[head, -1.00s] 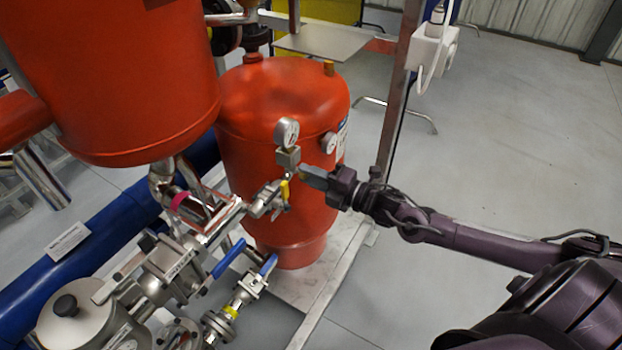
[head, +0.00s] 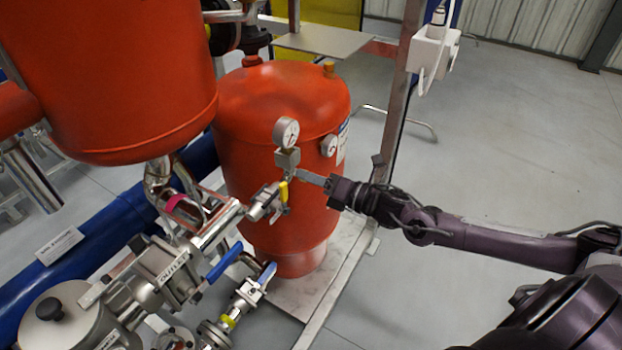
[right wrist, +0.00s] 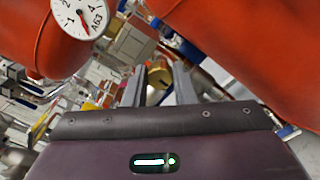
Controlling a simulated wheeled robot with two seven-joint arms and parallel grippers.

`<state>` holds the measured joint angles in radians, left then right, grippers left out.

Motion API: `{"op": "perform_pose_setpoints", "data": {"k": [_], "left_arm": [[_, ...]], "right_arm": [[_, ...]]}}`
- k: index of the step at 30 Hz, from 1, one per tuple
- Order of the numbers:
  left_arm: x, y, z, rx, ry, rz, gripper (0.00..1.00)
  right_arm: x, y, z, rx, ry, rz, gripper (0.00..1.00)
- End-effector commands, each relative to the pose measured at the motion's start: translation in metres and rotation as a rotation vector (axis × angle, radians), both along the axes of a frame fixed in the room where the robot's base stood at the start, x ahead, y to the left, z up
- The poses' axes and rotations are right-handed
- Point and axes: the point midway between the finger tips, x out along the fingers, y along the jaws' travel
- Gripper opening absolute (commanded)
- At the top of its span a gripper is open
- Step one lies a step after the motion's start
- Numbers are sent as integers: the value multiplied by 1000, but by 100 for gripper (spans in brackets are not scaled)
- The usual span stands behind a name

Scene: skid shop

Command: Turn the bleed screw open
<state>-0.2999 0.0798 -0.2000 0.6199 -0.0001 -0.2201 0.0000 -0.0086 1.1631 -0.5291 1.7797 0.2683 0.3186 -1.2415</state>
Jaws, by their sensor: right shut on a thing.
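The bleed screw looks like the small brass-coloured round piece (right wrist: 158,76) between my fingertips in the right wrist view. In the head view it is hidden at the fingertips, by the metal block under the pressure gauge (head: 286,131). My right gripper (head: 301,174) reaches in from the right, level with that block, in front of the red tank (head: 285,92). It is shut on the bleed screw; its two fingers also show in the right wrist view (right wrist: 160,82). My left gripper is not in view.
A valve with a yellow handle (head: 284,191) sits just left of my fingertips. Blue-handled valves (head: 267,274) and steel pipework stand lower left. A metal frame post (head: 394,120) rises behind my right gripper.

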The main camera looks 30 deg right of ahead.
Motion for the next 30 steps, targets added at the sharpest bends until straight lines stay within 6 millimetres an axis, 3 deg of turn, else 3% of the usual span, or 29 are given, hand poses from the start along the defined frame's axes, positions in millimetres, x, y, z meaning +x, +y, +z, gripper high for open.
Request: {"op": "perform_pose_setpoints", "data": {"k": [12, 13, 17, 30], "left_arm": [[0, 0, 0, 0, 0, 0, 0], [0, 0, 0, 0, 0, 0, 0], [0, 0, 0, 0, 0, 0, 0], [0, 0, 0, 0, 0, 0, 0]], "right_arm": [[-1, 1, -2, -5, 2, 3, 1], [-1, 1, -2, -4, 1, 2, 28], [-1, 1, -1, -4, 1, 2, 45], [-9, -6, -2, -8, 3, 0, 46]]}}
